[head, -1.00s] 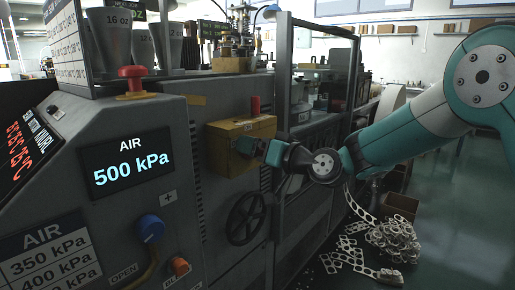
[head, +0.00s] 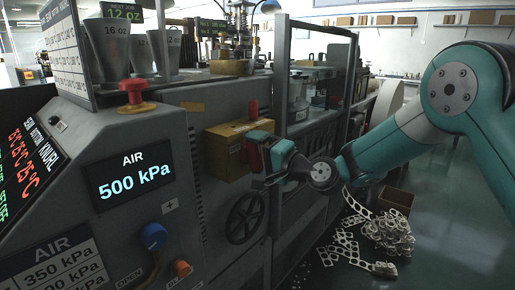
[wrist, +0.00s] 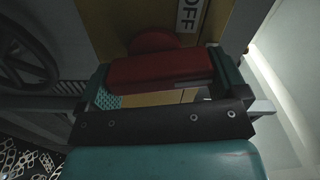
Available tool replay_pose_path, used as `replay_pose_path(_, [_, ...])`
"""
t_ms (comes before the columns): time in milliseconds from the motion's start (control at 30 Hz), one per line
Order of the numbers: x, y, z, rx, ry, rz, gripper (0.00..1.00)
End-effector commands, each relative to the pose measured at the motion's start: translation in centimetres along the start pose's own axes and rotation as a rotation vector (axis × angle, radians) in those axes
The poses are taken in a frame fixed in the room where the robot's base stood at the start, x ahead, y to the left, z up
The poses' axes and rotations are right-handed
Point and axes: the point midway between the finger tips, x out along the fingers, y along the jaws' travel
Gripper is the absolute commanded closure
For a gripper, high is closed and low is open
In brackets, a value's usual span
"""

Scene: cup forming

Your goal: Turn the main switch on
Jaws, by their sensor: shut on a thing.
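The main switch is a yellow box (head: 226,165) on the machine's side. A round red hub (wrist: 153,41) shows behind the handle. A white "OFF" label (wrist: 188,14) is on the yellow face beyond it.
A black handwheel (head: 244,217) is just below the box. A framed guard (head: 283,100) stands to the right of the box. A red stop button (head: 133,92) and a blue knob (head: 152,234) are at the left. Scrap (head: 385,235) lies on the floor.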

Motion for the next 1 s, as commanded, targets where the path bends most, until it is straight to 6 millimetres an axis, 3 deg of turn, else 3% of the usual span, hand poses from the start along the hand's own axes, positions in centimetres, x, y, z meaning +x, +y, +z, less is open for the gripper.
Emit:
replay_pose_path(400, [-0.04,0.22,-0.04,0.201,-0.001,0.003,0.32])
replay_pose_path(967, [-0.05,0.33,-0.02,0.234,0.000,0.003,0.32])
replay_pose_path(1000, [-0.05,0.33,-0.02,0.234,0.000,0.003,0.06])
